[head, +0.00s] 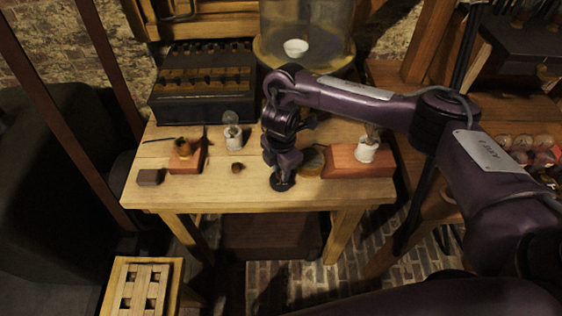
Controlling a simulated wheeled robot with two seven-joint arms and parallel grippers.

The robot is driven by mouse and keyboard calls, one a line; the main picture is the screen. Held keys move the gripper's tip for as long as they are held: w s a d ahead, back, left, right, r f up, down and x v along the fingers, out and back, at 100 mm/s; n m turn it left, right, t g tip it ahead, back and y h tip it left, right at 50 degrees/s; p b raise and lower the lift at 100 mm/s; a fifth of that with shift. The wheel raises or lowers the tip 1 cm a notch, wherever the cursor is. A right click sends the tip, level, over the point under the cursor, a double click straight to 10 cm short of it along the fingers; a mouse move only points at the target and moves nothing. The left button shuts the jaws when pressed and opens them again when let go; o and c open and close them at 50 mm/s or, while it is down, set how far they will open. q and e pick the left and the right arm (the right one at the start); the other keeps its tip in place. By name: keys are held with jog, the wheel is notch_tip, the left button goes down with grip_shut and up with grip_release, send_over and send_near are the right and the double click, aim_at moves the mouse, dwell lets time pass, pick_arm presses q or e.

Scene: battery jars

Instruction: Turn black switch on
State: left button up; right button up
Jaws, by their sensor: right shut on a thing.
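My right gripper (282,182) points straight down over the front middle of the wooden table (220,193). It is shut on a small dark thing low at the tabletop, mostly hidden by the gripper itself. A small reddish wooden block (186,160) with a brass-coloured part and a thin black lever stands on the left of the table. A small dark block (150,177) lies at the front left. I cannot tell for sure which of these is the black switch. My left gripper is out of view.
A glass jar (233,134) and a small brown knob (237,168) stand between the reddish block and my right gripper. A long reddish block (345,160) with a white jar (367,149) is at right. A black box (203,82) stands behind.

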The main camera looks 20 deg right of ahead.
jog(key=m+p, duration=0.2)
jog(key=m, duration=0.1)
jog(key=m+p, duration=0.1)
jog(key=p, duration=0.1)
jog(key=shift+r, duration=0.25)
jog(key=shift+f+m+p, duration=0.15)
jog(key=shift+m+p, duration=1.15)
jog(key=shift+m, duration=0.3)
jog(key=o, duration=1)
jog(key=shift+r, duration=0.25)
notch_tip(320, 180, up, 7)
jog(key=shift+r+p, duration=0.1)
jog(key=shift+p, duration=0.7)
